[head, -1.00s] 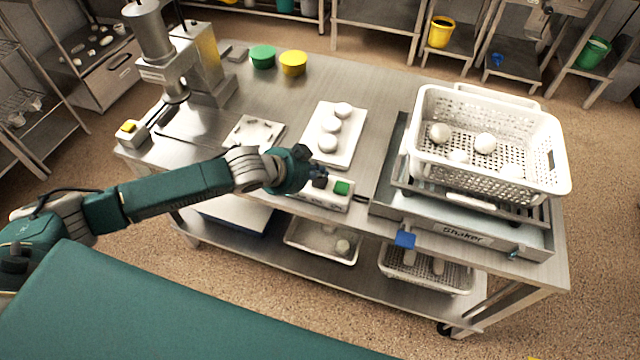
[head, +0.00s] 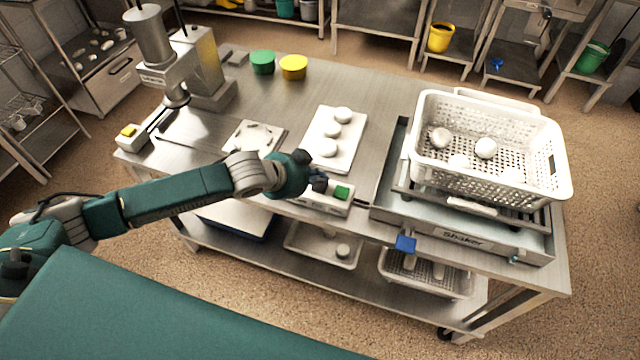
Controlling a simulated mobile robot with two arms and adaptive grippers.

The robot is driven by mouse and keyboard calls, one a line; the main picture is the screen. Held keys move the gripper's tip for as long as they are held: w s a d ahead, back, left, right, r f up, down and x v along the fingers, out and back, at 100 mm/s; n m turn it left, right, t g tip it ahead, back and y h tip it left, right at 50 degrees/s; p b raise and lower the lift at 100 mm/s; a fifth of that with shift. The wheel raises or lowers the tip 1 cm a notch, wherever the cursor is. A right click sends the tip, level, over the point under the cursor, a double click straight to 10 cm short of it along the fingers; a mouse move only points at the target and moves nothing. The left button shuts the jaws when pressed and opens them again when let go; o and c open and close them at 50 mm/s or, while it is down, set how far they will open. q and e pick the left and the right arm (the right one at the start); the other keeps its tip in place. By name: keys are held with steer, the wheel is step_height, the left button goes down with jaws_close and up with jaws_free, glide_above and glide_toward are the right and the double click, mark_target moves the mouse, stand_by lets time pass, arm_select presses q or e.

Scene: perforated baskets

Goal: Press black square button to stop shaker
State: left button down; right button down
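The shaker (head: 462,240) stands on the right part of the steel table, with a white perforated basket (head: 480,185) of round white pieces on top. A small white control box (head: 325,205) sits at the table's front edge, left of the shaker. Its green button (head: 342,193) shows. My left gripper (head: 318,183) is over the left part of this box, its dark fingers beside the green button. No black square button can be made out; the gripper covers that part. Whether the fingers touch the box or are shut is unclear. My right gripper is not in view.
A white tray (head: 351,150) with round white pieces lies behind the control box. A press (head: 185,65) with a yellow-button box (head: 131,137) stands at the left. Green (head: 263,62) and yellow (head: 293,67) round containers stand at the back. A blue piece (head: 405,244) sticks out in front.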

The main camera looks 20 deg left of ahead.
mark_target(319, 187)
arm_select(q)
steer(key=shift+f, duration=0.1)
stand_by(0.3)
steer(key=shift+f, duration=0.9)
stand_by(0.6)
steer(key=shift+r, duration=0.1)
steer(key=shift+r+p, duration=0.85)
steer(key=shift+p, duration=0.1)
step_height(319, 187, up, 5)
steer(key=p, duration=0.5)
steer(key=shift+r, duration=0.1)
